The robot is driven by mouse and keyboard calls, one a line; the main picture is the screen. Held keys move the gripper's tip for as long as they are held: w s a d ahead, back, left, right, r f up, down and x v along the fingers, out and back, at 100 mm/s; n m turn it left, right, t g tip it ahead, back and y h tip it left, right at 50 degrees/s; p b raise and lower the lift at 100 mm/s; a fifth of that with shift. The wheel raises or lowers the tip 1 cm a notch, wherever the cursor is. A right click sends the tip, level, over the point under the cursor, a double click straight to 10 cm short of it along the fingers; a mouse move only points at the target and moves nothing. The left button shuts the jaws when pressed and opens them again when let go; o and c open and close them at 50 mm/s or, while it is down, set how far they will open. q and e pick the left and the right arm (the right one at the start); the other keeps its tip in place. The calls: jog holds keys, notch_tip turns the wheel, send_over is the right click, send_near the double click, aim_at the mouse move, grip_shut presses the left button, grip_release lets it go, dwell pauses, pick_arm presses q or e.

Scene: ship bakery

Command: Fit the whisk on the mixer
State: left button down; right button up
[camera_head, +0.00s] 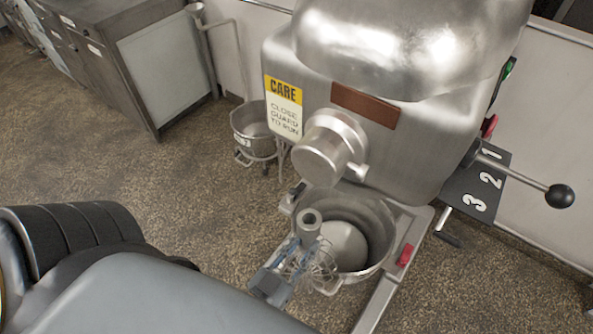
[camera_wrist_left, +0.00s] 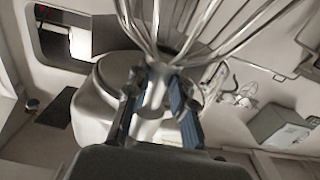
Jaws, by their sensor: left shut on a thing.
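The mixer (camera_head: 393,135) is a large metal machine with a rounded top and a round hub (camera_head: 325,150) on its front. My left gripper (camera_head: 285,272) is shut on the whisk, in front of the mixer and below the hub. The whisk's collar (camera_head: 309,226) points up, apart from the mixer, and its wires (camera_head: 323,268) hang down by the bowl's near left rim. The mixer bowl (camera_head: 378,222) sits under the head. In the left wrist view the whisk wires (camera_wrist_left: 195,25) spread above my two fingers (camera_wrist_left: 158,105). My right gripper is not in view.
A lever with a black knob (camera_head: 560,196) sticks out at the mixer's right, by a plate numbered 1 to 3. A second bowl (camera_head: 253,128) stands behind on the left. A metal cabinet (camera_head: 165,75) is at the upper left. The speckled floor between is clear.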

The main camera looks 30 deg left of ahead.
pick_arm(q)
jog(key=w+f+b, duration=0.2)
jog(key=w+b, duration=0.2)
jog(key=w, duration=0.4)
jog(key=w+f+b, duration=0.3)
jog(key=w+b, duration=0.1)
jog(key=w, duration=0.5)
jog(key=shift+w+d, duration=0.2)
jog(key=shift+d, duration=0.1)
dwell(1.2)
jog(key=shift+r, duration=0.15)
dwell(0.6)
jog(key=shift+r+p, duration=0.25)
jog(key=shift+p, duration=0.2)
dwell(0.5)
jog(key=shift+r+p, duration=1.55)
jog(key=shift+p, duration=0.25)
dwell(1.3)
